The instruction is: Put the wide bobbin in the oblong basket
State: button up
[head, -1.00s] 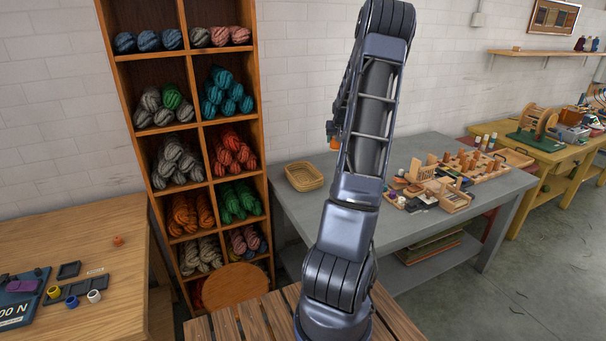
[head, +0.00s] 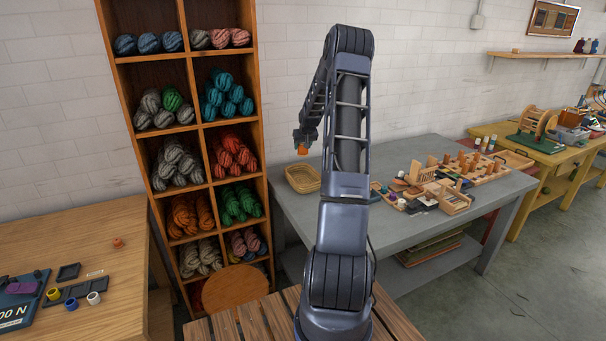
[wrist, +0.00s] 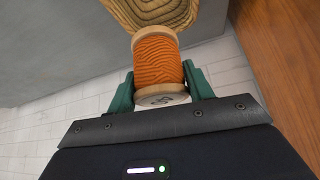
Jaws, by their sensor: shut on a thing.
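My gripper (wrist: 161,88) is shut on a bobbin of orange thread (wrist: 158,60) with pale wooden ends, held between green fingers in the wrist view. In the head view the orange bobbin (head: 302,150) hangs under the end of my arm, above the grey table's left end. The woven oblong basket (head: 303,179) stands on that table, just below the bobbin in the picture. Part of the basket (wrist: 150,12) also shows at the top of the wrist view, beyond the bobbin. The bobbin is apart from the basket.
The grey table (head: 400,240) carries wooden racks and small parts (head: 440,185) at its right. A tall shelf of wool skeins (head: 205,150) stands left of the table. A wooden table (head: 110,260) with small spools and trays is at the far left.

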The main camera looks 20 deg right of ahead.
notch_tip(320, 180, down, 15)
dwell(0.6)
jog(key=shift+f, duration=0.1)
jog(key=o, duration=1)
jog(key=shift+c, duration=0.2)
